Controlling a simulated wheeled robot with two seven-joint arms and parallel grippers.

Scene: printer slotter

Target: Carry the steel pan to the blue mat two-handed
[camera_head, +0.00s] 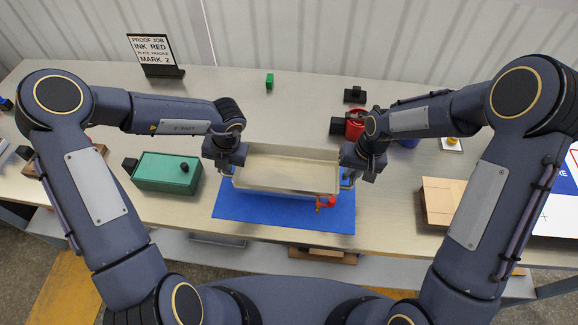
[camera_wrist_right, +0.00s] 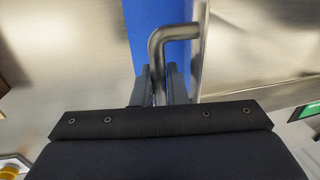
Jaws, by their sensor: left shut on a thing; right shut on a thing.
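The steel pan (camera_head: 285,172) is a shallow rectangular tray, held level between my two grippers. It is over the back part of the blue mat (camera_head: 250,207); I cannot tell whether it touches the mat. My left gripper (camera_head: 229,170) is shut at the pan's left end, its fingers mostly hidden by the wrist. My right gripper (camera_head: 347,178) is shut at the pan's right end. In the right wrist view the right gripper (camera_wrist_right: 161,88) closes on a bent metal handle (camera_wrist_right: 178,34) of the pan, with the blue mat (camera_wrist_right: 145,25) beyond.
A red-handled tool (camera_head: 327,202) shows at the pan's front right edge, over the mat. A green box (camera_head: 167,172) stands left of the mat. A red container (camera_head: 355,124) is behind my right gripper. A wooden block (camera_head: 437,200) lies to the right. A sign (camera_head: 153,50) stands at the back left.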

